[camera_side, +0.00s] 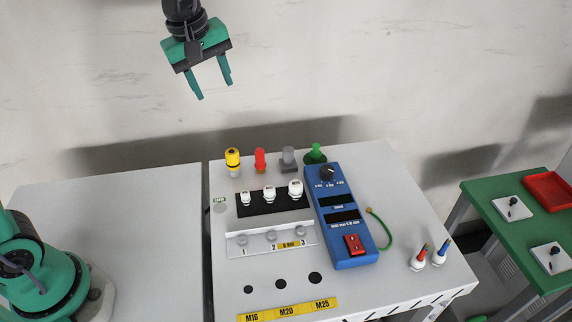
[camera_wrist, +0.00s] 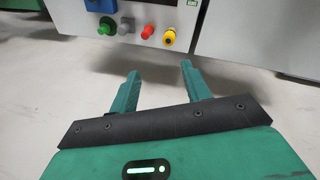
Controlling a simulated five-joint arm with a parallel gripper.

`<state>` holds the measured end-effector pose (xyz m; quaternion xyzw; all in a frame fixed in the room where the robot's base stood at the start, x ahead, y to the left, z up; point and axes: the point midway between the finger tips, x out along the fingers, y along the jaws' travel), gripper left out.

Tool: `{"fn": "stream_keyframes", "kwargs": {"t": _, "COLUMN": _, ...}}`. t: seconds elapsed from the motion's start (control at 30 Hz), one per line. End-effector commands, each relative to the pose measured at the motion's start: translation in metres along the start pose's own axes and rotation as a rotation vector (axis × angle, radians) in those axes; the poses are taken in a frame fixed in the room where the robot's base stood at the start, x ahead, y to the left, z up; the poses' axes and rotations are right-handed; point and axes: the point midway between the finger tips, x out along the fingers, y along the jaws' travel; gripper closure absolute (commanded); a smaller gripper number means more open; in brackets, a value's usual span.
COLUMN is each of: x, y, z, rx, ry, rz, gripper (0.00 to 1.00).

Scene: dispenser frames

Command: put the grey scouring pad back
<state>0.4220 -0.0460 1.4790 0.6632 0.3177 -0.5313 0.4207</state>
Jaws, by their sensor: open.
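I cannot make out a grey scouring pad in either view. A small grey block-like fitting (camera_side: 288,160) stands at the back edge of the work table (camera_side: 400,180), between a red and a green fitting; it also shows in the wrist view (camera_wrist: 126,26). I cannot tell that it is a pad. My gripper (camera_side: 215,91) is open and empty, high above and behind the table's back edge, near the wall. In the wrist view its two fingers (camera_wrist: 159,70) are apart with only pale floor or wall between them.
A yellow fitting (camera_side: 232,158), a red fitting (camera_side: 260,160) and a green fitting (camera_side: 315,154) share the back edge. A blue meter (camera_side: 341,215), white knobs and two probes stand on the table. A green side table (camera_side: 520,230) is at right. The left table (camera_side: 130,230) is largely bare.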

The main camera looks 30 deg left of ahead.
Motion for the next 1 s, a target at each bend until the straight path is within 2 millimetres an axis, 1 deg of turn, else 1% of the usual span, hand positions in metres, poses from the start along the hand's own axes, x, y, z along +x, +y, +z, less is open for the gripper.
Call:
{"fn": "stream_keyframes", "kwargs": {"t": 0.03, "x": -0.008, "y": -0.012, "z": 0.002, "rx": 0.054, "ry": 0.008, "rz": 0.015, "gripper": 0.52}}
{"fn": "stream_keyframes", "kwargs": {"t": 0.2, "x": -0.023, "y": -0.049, "z": 0.007, "rx": 0.253, "ry": 0.036, "rz": 0.051, "gripper": 0.52}}
{"fn": "stream_keyframes", "kwargs": {"t": 0.43, "x": -0.034, "y": -0.099, "z": 0.018, "rx": 0.523, "ry": 0.089, "rz": 0.092, "gripper": 0.52}}
{"fn": "stream_keyframes", "kwargs": {"t": 0.6, "x": -0.034, "y": -0.136, "z": 0.028, "rx": 0.723, "ry": 0.137, "rz": 0.112, "gripper": 0.52}}
{"fn": "stream_keyframes", "kwargs": {"t": 0.8, "x": -0.027, "y": -0.174, "z": 0.039, "rx": 0.939, "ry": 0.196, "rz": 0.121, "gripper": 0.52}}
{"fn": "stream_keyframes", "kwargs": {"t": 0.9, "x": -0.023, "y": -0.187, "z": 0.044, "rx": 1.020, "ry": 0.219, "rz": 0.122, "gripper": 0.52}}
{"fn": "stream_keyframes", "kwargs": {"t": 1.0, "x": -0.020, "y": -0.195, "z": 0.046, "rx": 1.074, "ry": 0.235, "rz": 0.121, "gripper": 0.52}}
